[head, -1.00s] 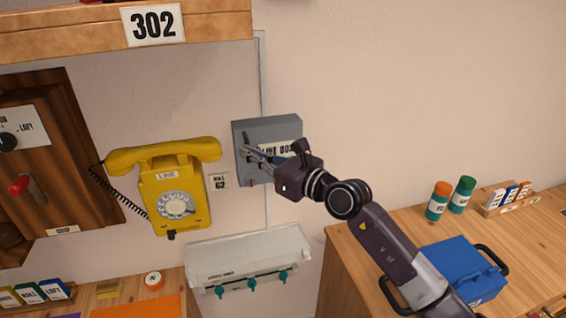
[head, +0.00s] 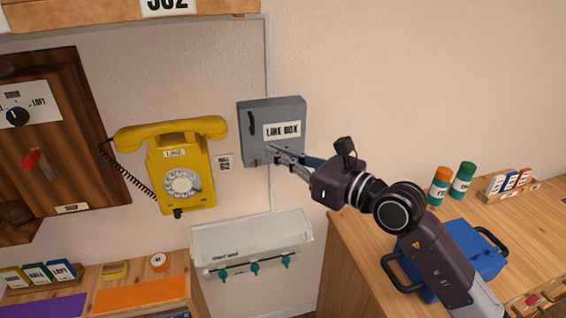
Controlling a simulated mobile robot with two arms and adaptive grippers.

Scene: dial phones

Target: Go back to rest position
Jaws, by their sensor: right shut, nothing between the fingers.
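My right gripper (head: 272,151) is shut and empty. Its fingertips are in front of the lower part of the grey line box (head: 285,110) on the wall; I cannot tell whether they touch it. A dark lever (head: 252,123) shows on the left of the box's face, above the fingers. A yellow dial phone (head: 178,165) hangs on the wall to the left, its handset on top. My left gripper is not in view.
A wooden counter (head: 345,225) at the right bears a blue case (head: 465,240), two bottles and a small rack. A white shelf unit with teal hooks (head: 250,237) is below the box. A wooden panel (head: 85,120) with a red lever is at far left.

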